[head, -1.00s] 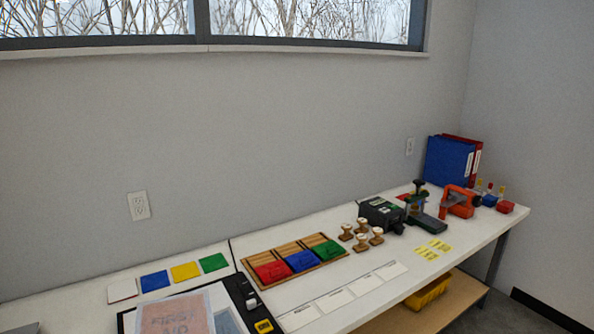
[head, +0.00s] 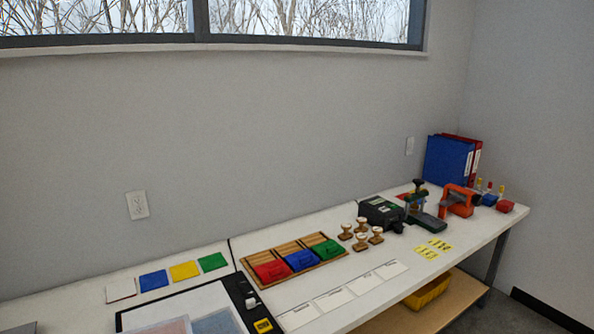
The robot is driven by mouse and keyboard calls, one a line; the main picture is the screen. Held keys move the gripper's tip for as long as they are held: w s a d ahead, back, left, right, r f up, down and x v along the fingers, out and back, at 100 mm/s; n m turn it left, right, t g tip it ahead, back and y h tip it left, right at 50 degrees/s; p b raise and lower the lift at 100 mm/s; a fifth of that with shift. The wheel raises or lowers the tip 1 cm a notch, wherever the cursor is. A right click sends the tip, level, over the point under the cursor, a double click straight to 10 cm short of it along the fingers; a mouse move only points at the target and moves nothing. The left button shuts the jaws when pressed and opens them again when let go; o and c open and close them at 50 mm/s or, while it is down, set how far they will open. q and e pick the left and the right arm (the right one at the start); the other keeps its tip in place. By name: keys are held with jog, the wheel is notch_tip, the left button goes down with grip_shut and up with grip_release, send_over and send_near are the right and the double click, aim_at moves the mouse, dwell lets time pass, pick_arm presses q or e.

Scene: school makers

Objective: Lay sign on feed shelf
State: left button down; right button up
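A pinkish sheet (head: 165,328), likely the sign, shows only as a strip at the bottom edge of the head view; the rest is cut off and no lettering is readable on it now. It lies at the near side of a flat white panel (head: 180,306) in a black-framed device (head: 240,292) at the lower left of the table. A grey-blue patch (head: 218,322) is beside the sheet on the right. I cannot tell which part is the feed shelf. Neither gripper is in view.
Coloured squares (head: 184,271) lie behind the device. To its right are a wooden tray (head: 290,256) with coloured blocks, white cards (head: 334,299), several stamps (head: 362,239), a dark machine (head: 382,213), an orange tool (head: 459,200) and binders (head: 448,160). A yellow bin (head: 427,291) sits below.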

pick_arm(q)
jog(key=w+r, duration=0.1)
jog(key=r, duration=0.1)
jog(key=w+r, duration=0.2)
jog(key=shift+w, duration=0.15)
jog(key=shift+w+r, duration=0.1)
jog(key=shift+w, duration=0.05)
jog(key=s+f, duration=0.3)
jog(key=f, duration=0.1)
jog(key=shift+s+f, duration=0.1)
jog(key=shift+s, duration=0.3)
